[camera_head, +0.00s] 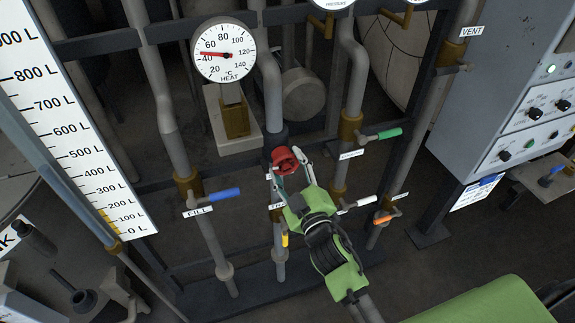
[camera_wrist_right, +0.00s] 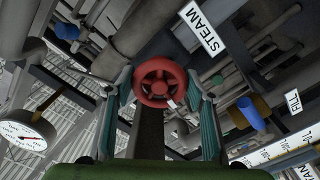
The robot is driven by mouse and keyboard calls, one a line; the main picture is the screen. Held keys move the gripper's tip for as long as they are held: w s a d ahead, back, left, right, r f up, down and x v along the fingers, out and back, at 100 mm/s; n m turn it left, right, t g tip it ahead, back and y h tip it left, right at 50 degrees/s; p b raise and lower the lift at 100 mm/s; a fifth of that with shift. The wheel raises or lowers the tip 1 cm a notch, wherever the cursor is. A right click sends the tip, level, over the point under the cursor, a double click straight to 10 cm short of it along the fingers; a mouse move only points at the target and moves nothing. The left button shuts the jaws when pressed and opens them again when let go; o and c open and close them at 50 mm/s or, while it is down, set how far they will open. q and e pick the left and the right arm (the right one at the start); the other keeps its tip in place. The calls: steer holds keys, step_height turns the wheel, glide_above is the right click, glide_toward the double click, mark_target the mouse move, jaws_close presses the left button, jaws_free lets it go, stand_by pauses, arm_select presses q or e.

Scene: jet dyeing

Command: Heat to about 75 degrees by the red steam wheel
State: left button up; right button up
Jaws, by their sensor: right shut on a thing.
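The red steam wheel (camera_head: 286,160) sits on a vertical pipe near the middle of the head view. My right gripper (camera_head: 290,163) is shut on it, with a finger on either side. In the right wrist view the red wheel (camera_wrist_right: 160,83) is between the fingertips (camera_wrist_right: 160,90), below a STEAM label (camera_wrist_right: 203,28). The round heat gauge (camera_head: 223,51) is above and left of the wheel. Its red needle points left, between 40 and 60. The gauge also shows in the wrist view (camera_wrist_right: 25,132). My left gripper is in neither view.
A blue FILL handle (camera_head: 224,194) is left of the wheel. Green (camera_head: 389,133), white (camera_head: 360,202) and orange (camera_head: 384,219) handles are to the right. The level scale (camera_head: 75,130) stands at left, the control panel (camera_head: 530,110) at right.

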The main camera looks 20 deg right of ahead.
steer(key=shift+r+n, duration=0.15)
steer(key=shift+n, duration=2.15)
steer(key=o, duration=1.1)
steer(key=s, duration=1.2)
steer(key=shift+d, duration=0.2)
